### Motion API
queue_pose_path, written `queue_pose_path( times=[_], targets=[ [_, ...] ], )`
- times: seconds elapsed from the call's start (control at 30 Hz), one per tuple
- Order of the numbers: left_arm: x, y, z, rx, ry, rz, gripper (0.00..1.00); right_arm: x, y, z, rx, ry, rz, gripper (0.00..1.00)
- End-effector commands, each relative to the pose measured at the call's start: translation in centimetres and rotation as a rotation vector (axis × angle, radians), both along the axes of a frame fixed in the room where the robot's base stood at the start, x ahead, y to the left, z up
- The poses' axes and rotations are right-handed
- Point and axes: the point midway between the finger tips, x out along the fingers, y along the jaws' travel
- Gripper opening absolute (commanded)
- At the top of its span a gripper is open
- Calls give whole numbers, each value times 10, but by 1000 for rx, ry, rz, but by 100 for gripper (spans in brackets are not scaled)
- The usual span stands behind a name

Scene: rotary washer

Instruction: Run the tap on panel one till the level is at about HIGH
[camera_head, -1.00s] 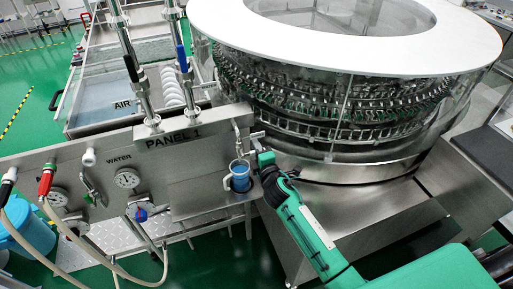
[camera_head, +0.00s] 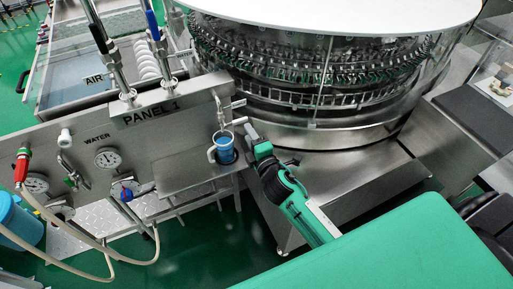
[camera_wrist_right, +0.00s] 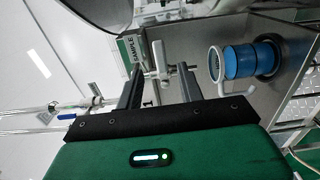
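A blue cup (camera_head: 223,152) with a light handle stands on a small support at the right end of the panel marked PANEL 1 (camera_head: 150,118). A metal tap (camera_head: 219,106) is just above the cup, with its lever pointing right. My right gripper (camera_head: 250,132) is right of the cup, close to the tap. In the right wrist view my right gripper (camera_wrist_right: 159,78) has its fingers apart, with the tap's T-shaped metal part (camera_wrist_right: 157,70) showing between their tips; I cannot tell contact. The cup (camera_wrist_right: 247,60) is right of it. Its water level cannot be read. My left gripper is out of view.
A large round washer (camera_head: 315,75) stands close behind and right of my right gripper. A water gauge (camera_head: 107,157), valves and hoses are on the panel's left part. A SAMPLE label (camera_wrist_right: 131,58) is beside the tap in the wrist view. Green floor is open below the panel.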

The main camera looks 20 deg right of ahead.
Motion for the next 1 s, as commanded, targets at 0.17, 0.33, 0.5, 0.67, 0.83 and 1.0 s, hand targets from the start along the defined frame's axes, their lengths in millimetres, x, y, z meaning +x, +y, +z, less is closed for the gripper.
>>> queue_pose_path(
  times=[0.17, 0.33, 0.5, 0.67, 0.83, 1.0],
  targets=[
    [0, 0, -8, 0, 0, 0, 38, -28, -2, -2, 0, 2, -1, 38],
    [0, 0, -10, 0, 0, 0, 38, -41, -2, -1, -1, 0, -1, 38],
    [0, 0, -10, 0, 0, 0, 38, -45, -2, 0, -1, 0, -1, 38],
    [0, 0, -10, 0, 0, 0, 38, -45, -2, 0, -1, 0, -1, 38],
    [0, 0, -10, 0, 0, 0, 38, -45, -2, 0, -1, 0, -1, 38],
    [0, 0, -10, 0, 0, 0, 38, -44, -2, -6, 7, 12, -1, 38]
  ],
)
